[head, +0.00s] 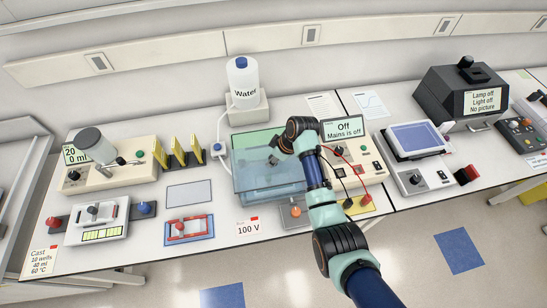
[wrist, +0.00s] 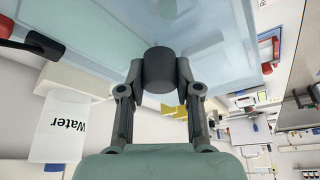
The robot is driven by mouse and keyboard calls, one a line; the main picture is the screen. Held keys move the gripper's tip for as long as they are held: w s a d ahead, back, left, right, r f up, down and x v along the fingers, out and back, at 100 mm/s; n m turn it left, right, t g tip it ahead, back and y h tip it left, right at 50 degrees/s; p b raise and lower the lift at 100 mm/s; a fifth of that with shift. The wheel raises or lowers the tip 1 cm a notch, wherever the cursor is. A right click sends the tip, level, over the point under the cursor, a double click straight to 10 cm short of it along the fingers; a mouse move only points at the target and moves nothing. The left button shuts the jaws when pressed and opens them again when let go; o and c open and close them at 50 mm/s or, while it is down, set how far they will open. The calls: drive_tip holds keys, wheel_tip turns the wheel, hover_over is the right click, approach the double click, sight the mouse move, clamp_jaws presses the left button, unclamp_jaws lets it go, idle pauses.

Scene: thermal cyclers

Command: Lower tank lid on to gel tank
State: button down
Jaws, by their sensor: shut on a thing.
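The clear blue tank lid (head: 285,180) is at the gel tank in the middle of the bench in the head view. The gel tank (head: 252,143) shows a greenish area behind it. In the wrist view, my gripper (wrist: 160,72) is shut on the dark round knob (wrist: 158,62) of the lid (wrist: 215,35). The lid and tank overlap in the head view, so I cannot tell whether the lid rests on the rim or is slightly above it. My arm hides the tank's right side.
The power supply (head: 358,128) reading "Off, Mains is off" stands right of the tank, with red and black leads. The water bottle (head: 243,80) stands behind; it also shows in the wrist view (wrist: 60,125). A red-and-blue tray (head: 189,229) and a "100 V" card (head: 249,227) lie left and front.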

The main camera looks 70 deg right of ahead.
sight(274, 170)
drive_tip(key=shift+f+b, duration=1.9)
drive_tip(key=shift+f, duration=0.9)
drive_tip(key=shift+f+b, duration=0.6)
drive_tip(key=shift+f, duration=0.5)
drive_tip(key=c, duration=0.7)
unclamp_jaws()
drive_tip(key=v, duration=1.2)
drive_tip(key=shift+a, duration=0.1)
